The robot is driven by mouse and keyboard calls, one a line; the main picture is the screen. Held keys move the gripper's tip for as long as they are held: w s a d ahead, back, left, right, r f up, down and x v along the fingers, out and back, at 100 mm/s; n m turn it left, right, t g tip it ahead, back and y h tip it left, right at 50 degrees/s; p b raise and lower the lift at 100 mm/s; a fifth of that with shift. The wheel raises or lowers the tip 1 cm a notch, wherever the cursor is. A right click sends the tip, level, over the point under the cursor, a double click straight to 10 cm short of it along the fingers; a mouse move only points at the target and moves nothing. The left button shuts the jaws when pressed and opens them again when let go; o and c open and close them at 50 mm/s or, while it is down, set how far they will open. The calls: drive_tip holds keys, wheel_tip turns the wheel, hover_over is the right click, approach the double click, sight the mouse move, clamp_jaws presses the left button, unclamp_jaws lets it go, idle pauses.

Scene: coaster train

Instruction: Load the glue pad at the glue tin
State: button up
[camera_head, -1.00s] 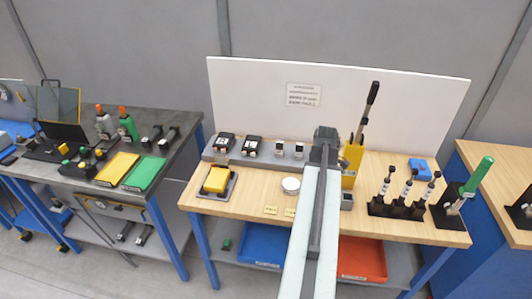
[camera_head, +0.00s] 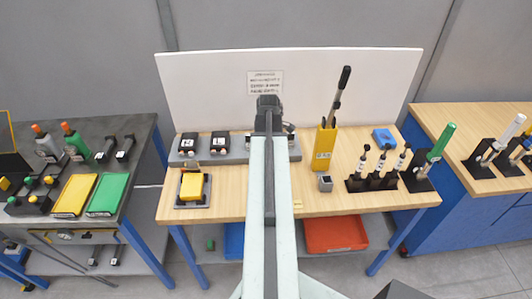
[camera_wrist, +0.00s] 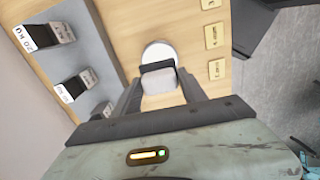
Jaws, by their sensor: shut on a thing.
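My gripper (camera_wrist: 160,84) is shut on a small pale grey block with a black edge, which I take to be the glue pad (camera_wrist: 158,82). A round white-topped tin (camera_wrist: 158,50), which looks like the glue tin, stands on the wooden bench just past the held block in the wrist view. The block overlaps the tin's near edge there; I cannot tell whether they touch. In the head view my arm hides the tin and the held block, and the dark end of my arm (camera_head: 268,104) shows over the bench.
A grey rack (camera_wrist: 97,105) with black labelled blocks (camera_wrist: 75,86) lies left of the tin. Brass plates (camera_wrist: 216,69) lie right of it. On the bench (camera_head: 340,202) are a yellow block (camera_head: 191,187) on a dark tray, a yellow holder (camera_head: 324,148) and several small upright tools (camera_head: 378,165).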

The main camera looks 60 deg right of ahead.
drive_tip(key=shift+s+f+b, duration=0.15)
drive_tip(key=shift+f+b, duration=3)
drive_tip(key=shift+b, duration=0.05)
drive_tip(key=shift+a+f+b, duration=0.1)
drive_tip(key=shift+f+b, duration=0.45)
drive_tip(key=shift+r, duration=0.1)
wheel_tip(320, 180, up, 7)
drive_tip(key=p, duration=0.7)
